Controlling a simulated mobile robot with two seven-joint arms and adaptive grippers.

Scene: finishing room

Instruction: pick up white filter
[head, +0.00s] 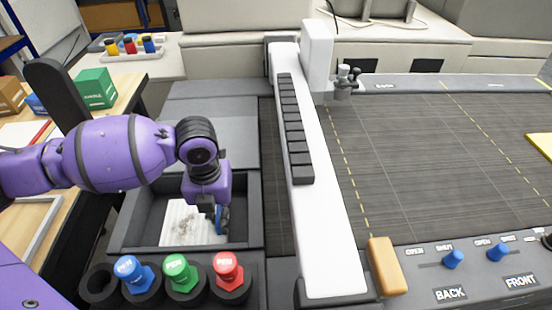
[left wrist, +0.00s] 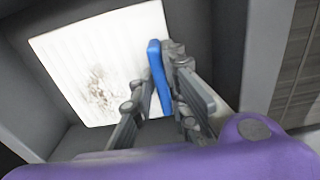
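The white filter (head: 184,222) lies in a dark grey recessed bin (head: 152,202). It is a pale, ribbed panel with brown specks, and it also shows in the left wrist view (left wrist: 88,58). A blue upright tab (left wrist: 158,80) stands at the filter's right edge; I cannot tell for sure that it is attached. My left gripper (head: 213,210) points down into the bin over the filter's right side. Its fingers are apart, with the blue tab between them and close to the right-hand finger. My right gripper is not in view.
A table with a green box (head: 95,88) is at left.

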